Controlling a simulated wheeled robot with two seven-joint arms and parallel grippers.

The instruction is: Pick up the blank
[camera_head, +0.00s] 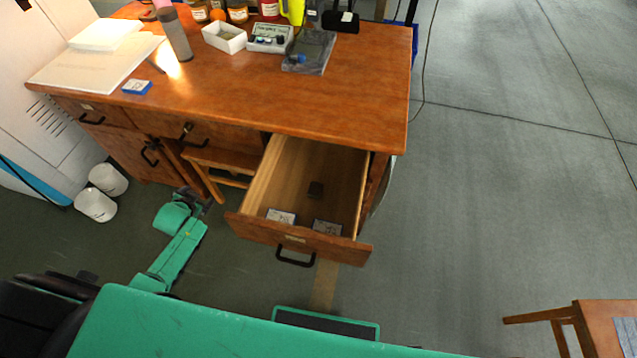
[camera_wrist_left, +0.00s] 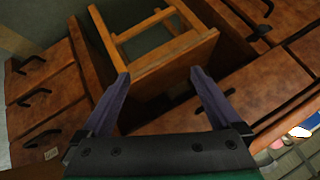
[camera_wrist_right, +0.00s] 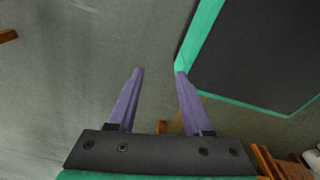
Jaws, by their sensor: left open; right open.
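A small dark brown block (camera_head: 316,189), which looks like the blank, lies on the floor of the pulled-out desk drawer (camera_head: 290,160), near its middle. My left gripper (camera_head: 205,197) is low in front of the desk, left of the open drawer and apart from it. In the left wrist view it (camera_wrist_left: 159,74) is open and empty, facing a wooden stool. My right gripper is out of the head view. In the right wrist view it (camera_wrist_right: 160,72) is open and empty above the grey floor. Neither wrist view shows the block.
Two labelled flat pieces (camera_head: 281,216) (camera_head: 327,228) lie at the drawer's front. The stool (camera_head: 225,160) stands under the desk (camera_head: 300,100). The desk top holds jars, a white box (camera_head: 224,37) and papers. Floor to the right is mostly clear; another wooden piece (camera_head: 600,325) stands lower right.

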